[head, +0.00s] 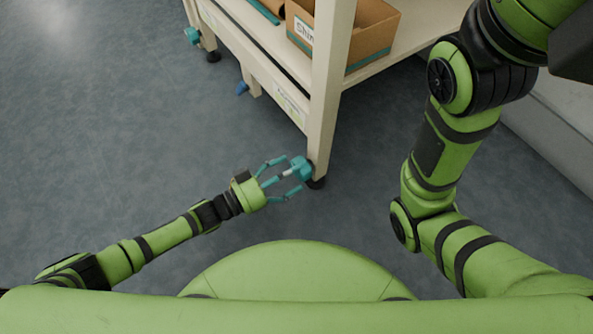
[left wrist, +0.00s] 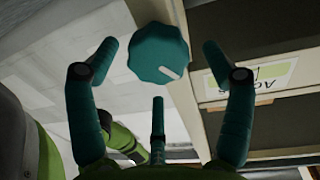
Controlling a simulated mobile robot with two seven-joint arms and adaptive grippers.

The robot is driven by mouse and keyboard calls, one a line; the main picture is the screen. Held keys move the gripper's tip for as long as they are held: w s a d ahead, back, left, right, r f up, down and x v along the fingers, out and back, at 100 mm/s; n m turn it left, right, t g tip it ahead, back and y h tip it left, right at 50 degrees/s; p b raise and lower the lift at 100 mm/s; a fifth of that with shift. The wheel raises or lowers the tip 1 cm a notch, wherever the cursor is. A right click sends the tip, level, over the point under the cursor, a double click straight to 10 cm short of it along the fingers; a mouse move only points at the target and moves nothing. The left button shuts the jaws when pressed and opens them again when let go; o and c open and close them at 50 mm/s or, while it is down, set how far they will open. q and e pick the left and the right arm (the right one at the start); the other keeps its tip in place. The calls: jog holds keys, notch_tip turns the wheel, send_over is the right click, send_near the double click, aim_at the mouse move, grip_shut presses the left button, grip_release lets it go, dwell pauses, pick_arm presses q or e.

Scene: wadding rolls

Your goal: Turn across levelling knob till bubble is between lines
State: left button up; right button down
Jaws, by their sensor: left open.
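A teal scalloped knob (head: 301,168) sits low on the near leg of the cream shelf unit. In the left wrist view the knob (left wrist: 158,53) shows its face, with a white mark pointing to the lower right. My left gripper (head: 288,177) is open in front of this knob, its fingers spread around it. In the left wrist view one finger is on each side and one below, with gaps visible. A label (left wrist: 265,82) beside the knob begins "Ac", upside down and partly cut off. No bubble or level lines are visible.
The shelf unit (head: 328,90) holds a cardboard box (head: 360,30) on its lower shelf. Another teal knob (head: 192,36) is on a farther leg, and a blue knob (head: 242,88) is between. The grey floor (head: 120,130) is clear at left. My right arm spans the right side.

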pick_arm(q)
jog(key=shift+b+x, duration=0.45)
jog(key=shift+x, duration=0.9)
jog(key=c, duration=1.1)
jog(key=shift+w+r+n+p, duration=0.1)
jog(key=shift+r+n+p, duration=0.05)
jog(key=shift+n+p, duration=0.3)
jog(key=shift+c, duration=0.2)
jog(key=o, duration=1.1)
jog(key=shift+o, duration=0.2)
